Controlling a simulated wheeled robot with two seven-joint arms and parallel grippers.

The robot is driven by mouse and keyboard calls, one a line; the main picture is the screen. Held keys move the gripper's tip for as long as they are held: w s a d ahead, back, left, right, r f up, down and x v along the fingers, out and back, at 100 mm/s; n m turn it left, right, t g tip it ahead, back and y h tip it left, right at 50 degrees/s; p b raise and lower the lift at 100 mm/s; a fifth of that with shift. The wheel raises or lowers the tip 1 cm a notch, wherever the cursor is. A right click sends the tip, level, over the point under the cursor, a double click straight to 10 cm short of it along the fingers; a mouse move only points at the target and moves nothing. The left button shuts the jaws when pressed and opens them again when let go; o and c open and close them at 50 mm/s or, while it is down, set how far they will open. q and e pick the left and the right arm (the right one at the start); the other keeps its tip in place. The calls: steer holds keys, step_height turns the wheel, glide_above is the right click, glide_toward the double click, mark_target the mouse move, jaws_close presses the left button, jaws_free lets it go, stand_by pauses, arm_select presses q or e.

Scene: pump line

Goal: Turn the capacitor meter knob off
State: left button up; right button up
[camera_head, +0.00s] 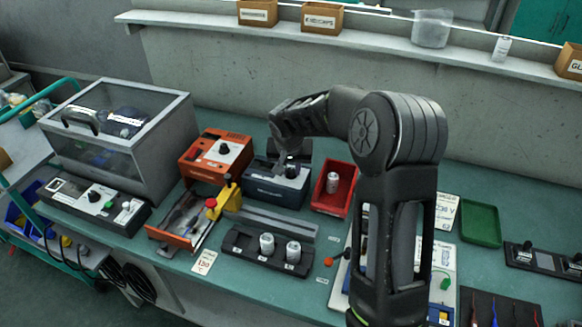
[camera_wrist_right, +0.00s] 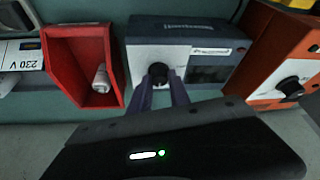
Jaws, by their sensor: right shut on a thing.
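The capacitor meter (camera_head: 275,190) is a dark blue box with a pale panel, standing on the green bench between an orange unit and a red bin. Its round black knob (camera_wrist_right: 158,72) shows on the pale panel in the right wrist view, where the meter (camera_wrist_right: 185,30) also has a dark display window beside the knob. My right gripper (camera_head: 292,160) reaches down over the meter from the right. In the right wrist view its two fingers (camera_wrist_right: 160,90) are shut on the knob, one on each side. The knob's pointer mark cannot be made out. My left gripper is not in view.
The orange unit (camera_head: 215,152) stands left of the meter; the red bin (camera_head: 328,205) with a white capacitor stands right. A yellow post with a red button (camera_head: 211,203) and a black holder (camera_head: 262,252) with two capacitors are in front. A concrete wall rises behind.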

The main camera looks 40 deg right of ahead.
jaws_close()
steer(key=shift+n, duration=0.3)
steer(key=n+t+y, duration=0.1)
steer(key=n, duration=0.3)
steer(key=shift+d, duration=0.15)
steer(key=n+y, duration=0.1)
steer(key=n, duration=0.1)
steer(key=shift+n+y, duration=0.3)
steer(key=shift+n, duration=0.1)
steer(key=n+y+b, duration=0.2)
steer(key=n, duration=0.4)
steer(key=shift+d+b, duration=0.1)
steer(key=shift+b, duration=0.2)
steer(key=n, duration=0.2)
steer(key=n+g+y, duration=0.1)
steer(key=n, duration=0.1)
steer(key=shift+y, duration=0.3)
steer(key=shift+n+g, duration=0.3)
steer(key=shift+n, duration=0.1)
steer(key=o, duration=0.8)
jaws_free()
